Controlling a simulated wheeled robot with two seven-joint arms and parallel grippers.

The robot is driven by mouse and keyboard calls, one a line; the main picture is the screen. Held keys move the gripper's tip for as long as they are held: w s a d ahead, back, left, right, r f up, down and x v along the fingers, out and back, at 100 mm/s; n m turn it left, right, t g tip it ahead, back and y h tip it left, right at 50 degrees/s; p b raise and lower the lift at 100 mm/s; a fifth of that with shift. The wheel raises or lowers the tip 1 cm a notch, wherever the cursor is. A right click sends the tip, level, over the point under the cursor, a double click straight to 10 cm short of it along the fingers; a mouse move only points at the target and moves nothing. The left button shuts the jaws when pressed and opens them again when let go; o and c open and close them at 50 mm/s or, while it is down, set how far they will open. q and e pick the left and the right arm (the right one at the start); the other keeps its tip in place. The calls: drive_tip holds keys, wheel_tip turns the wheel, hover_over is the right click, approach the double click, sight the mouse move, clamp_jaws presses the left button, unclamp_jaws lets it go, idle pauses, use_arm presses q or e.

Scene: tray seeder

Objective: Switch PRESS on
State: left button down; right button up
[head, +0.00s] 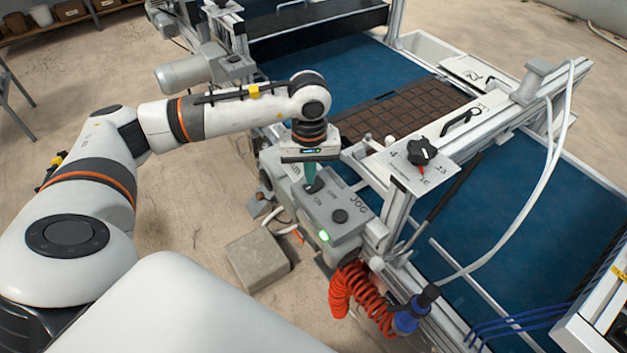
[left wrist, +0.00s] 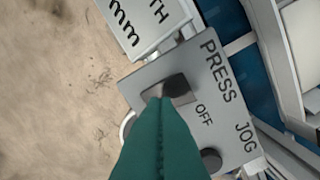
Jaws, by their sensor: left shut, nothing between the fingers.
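The grey control box (head: 345,240) stands at the side of the seeder line, with a lit green lamp on its front. The PRESS switch (left wrist: 178,86) is a dark rocker on the box's top, beside the words PRESS and OFF in the left wrist view. It shows as a dark patch in the head view (head: 314,188). My left gripper (head: 310,182) is shut and empty, pointing down at the switch. Its teal fingertips (left wrist: 160,102) overlap the switch's near edge and hide part of it. I cannot tell whether they touch it. My right gripper is not in view.
A round black button (head: 339,215) sits near the JOG label on the same box. A black knob (head: 422,151) is on a plate to the right. A brown seed tray (head: 415,108) lies on the blue belt (head: 345,70). A red coiled hose (head: 360,290) hangs below.

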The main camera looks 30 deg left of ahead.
sight(310, 187)
use_arm(q)
drive_tip(key=shift+r+p, duration=1.1)
drive_tip(key=shift+r, duration=1.6)
drive_tip(key=shift+s+f, duration=0.1)
